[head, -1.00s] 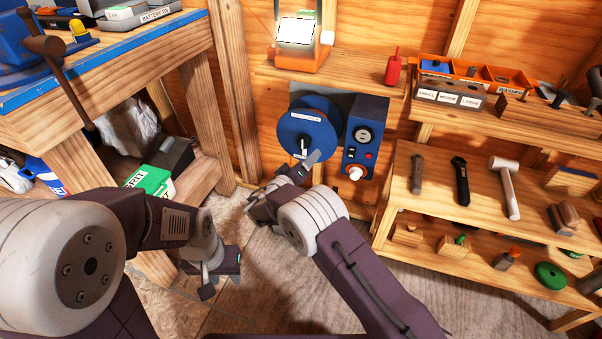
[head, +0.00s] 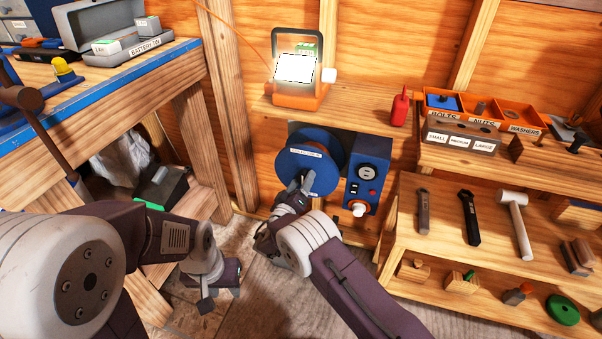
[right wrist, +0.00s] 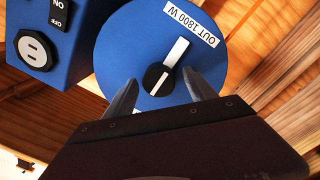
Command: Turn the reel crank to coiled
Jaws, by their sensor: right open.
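The blue reel (head: 322,167) is a round disc on the back wall, with a white label near its top. In the right wrist view the reel (right wrist: 215,60) shows its label upside down, reading "OUT 1800 W". The reel crank (right wrist: 158,80) has a round black hub with a white line and a white bar beside it. My right gripper (right wrist: 163,95) is open, with one finger on each side of the hub; I cannot tell whether they touch it. In the head view my right gripper (head: 299,184) covers the crank. My left gripper (head: 212,285) is low at left, its jaws unclear.
A blue power box (head: 368,172) with sockets and a white knob stands just right of the reel. A shelf (head: 345,108) with a lit work lamp (head: 295,68) and red bottle (head: 399,107) is above. A workbench (head: 150,80) is left, tool shelves (head: 445,225) right.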

